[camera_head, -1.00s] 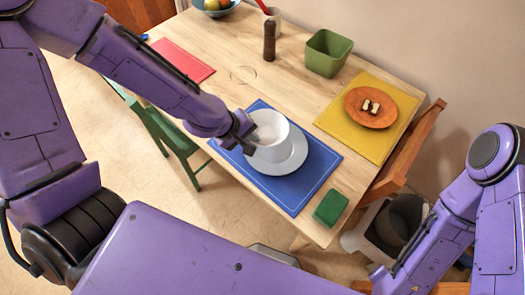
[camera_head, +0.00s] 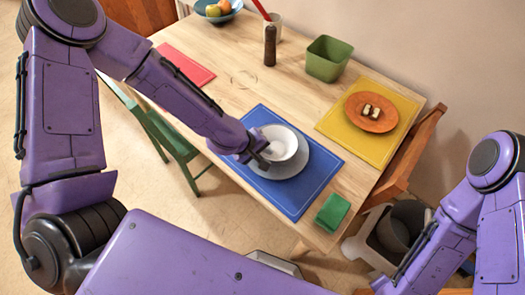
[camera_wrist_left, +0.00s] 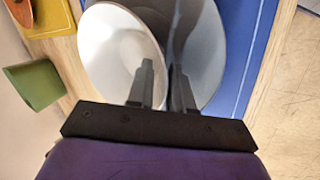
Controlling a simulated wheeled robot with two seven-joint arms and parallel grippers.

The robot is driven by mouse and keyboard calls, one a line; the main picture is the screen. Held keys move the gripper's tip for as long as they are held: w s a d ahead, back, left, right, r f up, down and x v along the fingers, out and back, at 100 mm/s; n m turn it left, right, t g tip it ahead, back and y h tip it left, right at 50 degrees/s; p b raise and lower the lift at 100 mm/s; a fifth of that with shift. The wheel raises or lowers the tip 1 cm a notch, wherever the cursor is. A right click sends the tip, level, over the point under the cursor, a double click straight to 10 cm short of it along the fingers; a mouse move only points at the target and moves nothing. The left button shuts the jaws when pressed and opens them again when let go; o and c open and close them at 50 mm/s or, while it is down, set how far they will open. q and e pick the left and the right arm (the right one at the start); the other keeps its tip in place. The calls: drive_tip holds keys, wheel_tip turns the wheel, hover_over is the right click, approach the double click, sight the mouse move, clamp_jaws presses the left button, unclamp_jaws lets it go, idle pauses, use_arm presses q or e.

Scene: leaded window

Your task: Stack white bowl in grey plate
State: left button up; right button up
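The white bowl (camera_head: 284,142) sits upright on the grey plate (camera_head: 290,171), which lies on a blue placemat (camera_head: 316,168). The bowl appears to rest in the plate, though its base is hidden. My left gripper (camera_head: 262,160) is at the bowl's near-left rim. In the left wrist view, its fingers (camera_wrist_left: 164,88) are close together, one over the inside of the bowl (camera_wrist_left: 112,50) and one on the outer side over the plate (camera_wrist_left: 208,48). They appear shut on the bowl's wall. My right gripper is out of view; only my right arm shows.
A yellow placemat (camera_head: 378,139) with an orange plate (camera_head: 371,112) lies to the right. A green box (camera_head: 327,59) and a brown mill (camera_head: 270,45) stand farther back. A green block (camera_head: 332,212) lies near the table's front corner. A red placemat (camera_head: 188,66) lies left.

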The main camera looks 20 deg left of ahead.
use_arm(q)
drive_tip(key=shift+o, duration=0.6)
drive_tip(key=shift+r, duration=0.25)
drive_tip(key=p+v, duration=0.4)
drive_tip(key=v, duration=0.8)
drive_tip(key=s+a+f+m+y, duration=0.1)
drive_tip(key=s+a+f+y, duration=0.2)
drive_tip(key=s+a+f, duration=0.2)
drive_tip(key=s+a+f+m+g+y, duration=0.1)
drive_tip(key=s+a+f+y, duration=0.3)
drive_tip(key=s+f, duration=0.8)
wheel_tip(320, 180, down, 2)
drive_tip(key=shift+a+m+g+b, duration=0.3)
drive_tip(key=shift+a+m, duration=0.5)
drive_tip(key=shift+a, duration=0.35)
